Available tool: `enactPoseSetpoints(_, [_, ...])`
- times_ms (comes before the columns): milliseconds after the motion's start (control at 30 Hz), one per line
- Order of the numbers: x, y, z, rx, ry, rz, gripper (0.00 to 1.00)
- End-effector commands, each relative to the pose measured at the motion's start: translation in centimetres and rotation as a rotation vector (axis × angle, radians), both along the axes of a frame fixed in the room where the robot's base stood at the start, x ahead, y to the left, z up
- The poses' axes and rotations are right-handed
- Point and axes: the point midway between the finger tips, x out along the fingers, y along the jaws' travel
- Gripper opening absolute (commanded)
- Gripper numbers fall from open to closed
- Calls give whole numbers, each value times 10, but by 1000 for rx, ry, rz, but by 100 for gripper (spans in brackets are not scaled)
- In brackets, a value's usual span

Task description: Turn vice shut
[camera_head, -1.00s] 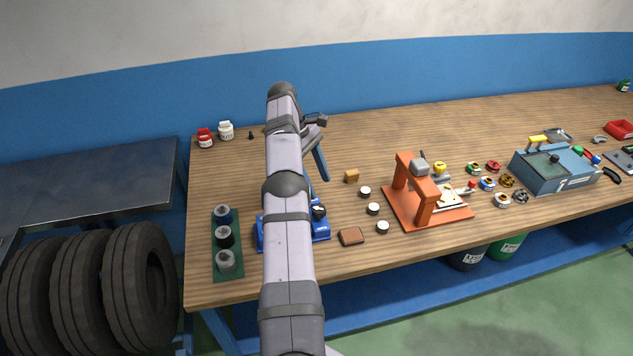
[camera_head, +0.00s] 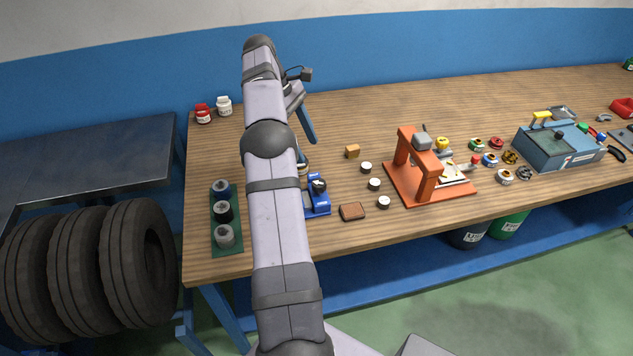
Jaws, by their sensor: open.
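The blue vice (camera_head: 318,202) stands near the front edge of the wooden bench, with a dark part on its top. My arm crosses in front of it and hides its left side, so how far its jaws are apart cannot be seen. My gripper (camera_head: 305,124) is beyond the vice, towards the back of the bench, mostly hidden behind my arm. One blue finger shows, pointing down to the right. The gripper is open, with nothing visible in it, and is apart from the vice.
A green tray (camera_head: 213,234) with dark cylinders is left of the vice. A brown block (camera_head: 353,211), small round pieces (camera_head: 375,184) and an orange press (camera_head: 428,190) are to its right. Red (camera_head: 203,114) and white (camera_head: 224,106) jars stand at the back left.

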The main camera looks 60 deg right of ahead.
Motion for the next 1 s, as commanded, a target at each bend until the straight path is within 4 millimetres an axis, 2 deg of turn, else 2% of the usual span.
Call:
enactPoseSetpoints(167, [-12,8,-31,38,42,125,53])
enactPoseSetpoints(333, [-16,6,-76,69,53,281,53])
enactPoseSetpoints(533, [2,-13,-81,25,8,405,53])
enactPoseSetpoints(767, [0,-13,-83,33,11,418,53])
enactPoseSetpoints(1000, [-8,-17,-104,36,13,416,53])
